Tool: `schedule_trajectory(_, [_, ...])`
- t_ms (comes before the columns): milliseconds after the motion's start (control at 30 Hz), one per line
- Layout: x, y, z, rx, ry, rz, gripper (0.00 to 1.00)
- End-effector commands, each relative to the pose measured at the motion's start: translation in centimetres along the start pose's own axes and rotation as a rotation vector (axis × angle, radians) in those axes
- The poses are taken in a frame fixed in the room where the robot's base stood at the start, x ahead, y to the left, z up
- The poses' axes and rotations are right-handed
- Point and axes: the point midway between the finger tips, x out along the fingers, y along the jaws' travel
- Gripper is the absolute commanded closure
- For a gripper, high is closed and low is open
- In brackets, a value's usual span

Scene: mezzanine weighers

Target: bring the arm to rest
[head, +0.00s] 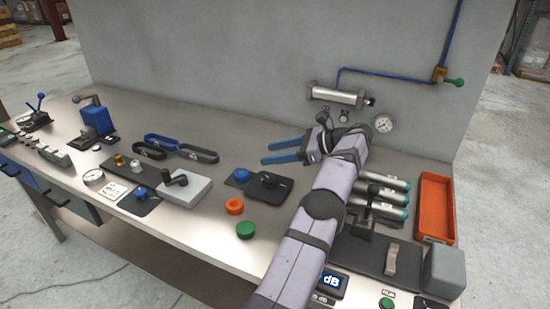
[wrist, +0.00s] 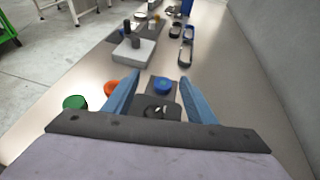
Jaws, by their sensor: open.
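My gripper (head: 282,151) has two blue fingers spread apart with nothing between them. In the head view it hangs above the back middle of the bench (head: 212,225), in front of the grey wall panel, with the fingers towards the left. In the wrist view, my gripper (wrist: 158,88) looks along the bench. A blue knob (wrist: 163,86) on a dark plate shows beyond and between the fingers, apart from them. My arm hides part of the bench's right side in the head view.
An orange knob (head: 235,205) and a green knob (head: 246,230) stand left of my arm. Silver cylinders (head: 386,196) and an orange tray (head: 434,207) lie to the right. A gauge (head: 383,123) and blue pipe (head: 390,74) are on the wall panel.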

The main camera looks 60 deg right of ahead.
Motion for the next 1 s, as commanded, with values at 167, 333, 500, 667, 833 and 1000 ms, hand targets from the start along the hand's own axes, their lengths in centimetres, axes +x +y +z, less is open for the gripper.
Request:
schedule_trajectory(167, [0.0,0.0,0.0,-0.001,0.000,0.000,0.49])
schedule_trajectory(333, [0.0,0.0,0.0,-0.001,0.000,0.000,0.49])
schedule_trajectory(500, [1.4,0.4,0.7,-0.023,0.019,0.020,0.49])
schedule_trajectory(667, [6.4,2.2,2.7,-0.105,0.090,0.092,0.49])
schedule_trajectory(833, [14.2,7.7,5.2,-0.292,0.219,0.237,0.49])
schedule_trajectory(1000, [20.6,16.3,6.6,-0.560,0.349,0.430,0.49])
